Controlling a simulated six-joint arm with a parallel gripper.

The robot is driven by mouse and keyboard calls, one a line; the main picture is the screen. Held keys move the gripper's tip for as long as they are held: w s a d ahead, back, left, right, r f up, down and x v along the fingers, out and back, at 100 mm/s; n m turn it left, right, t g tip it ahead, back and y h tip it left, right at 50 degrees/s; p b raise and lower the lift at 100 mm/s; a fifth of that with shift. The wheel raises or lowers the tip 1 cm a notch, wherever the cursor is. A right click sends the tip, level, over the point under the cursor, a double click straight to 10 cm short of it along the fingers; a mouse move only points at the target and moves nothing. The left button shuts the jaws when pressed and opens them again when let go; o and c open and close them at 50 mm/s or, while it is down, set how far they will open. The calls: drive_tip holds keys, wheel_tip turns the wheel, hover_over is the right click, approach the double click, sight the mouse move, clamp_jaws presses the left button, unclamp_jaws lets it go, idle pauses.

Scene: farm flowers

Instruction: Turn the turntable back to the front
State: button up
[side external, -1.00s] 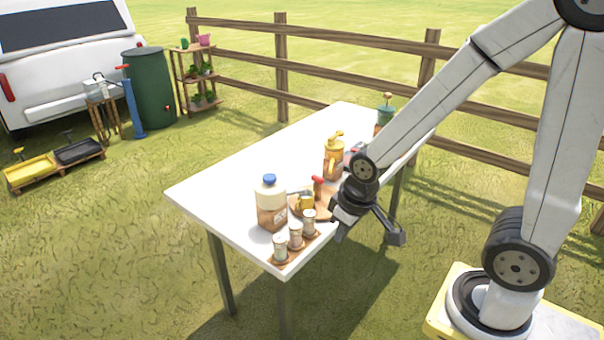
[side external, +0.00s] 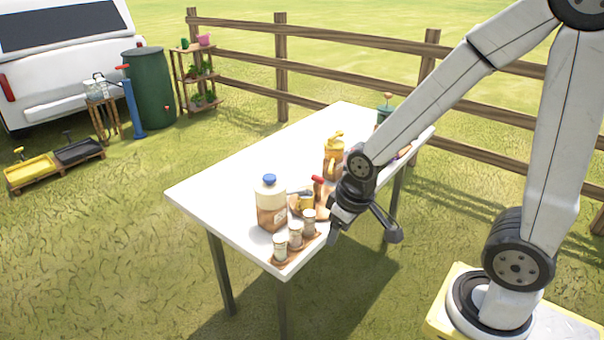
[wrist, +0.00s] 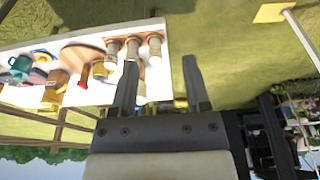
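In the wrist view a brown rounded board (wrist: 84,52) shows at the upper left. A red-topped handle (side external: 317,181) stands at the board, with a yellow object (side external: 305,202) near it. My gripper (side external: 364,238) is tilted down just off the table's near long edge, right of the board and apart from it. In the wrist view its two fingers (wrist: 160,63) are spread with nothing held between them.
Three small jars (side external: 295,234) stand on a small brown tray at the table's near corner. A blue-capped bottle (side external: 271,203) stands behind them. A yellow pump bottle (side external: 333,156) and a green pot (side external: 384,113) stand farther back. The table's left part (side external: 225,185) is clear.

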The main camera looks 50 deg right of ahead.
drive_tip(key=w+d, duration=0.5)
drive_tip(key=w, duration=0.4)
drive_tip(key=t, duration=0.2)
approach(318, 176)
drive_tip(key=f, duration=0.1)
drive_tip(key=shift+w+f, duration=0.15)
drive_tip(key=shift+w, duration=0.1)
drive_tip(key=shift+a, duration=0.1)
drive_tip(key=shift+x, duration=3.85)
clamp_jaws()
drive_tip(key=shift+s, duration=0.1)
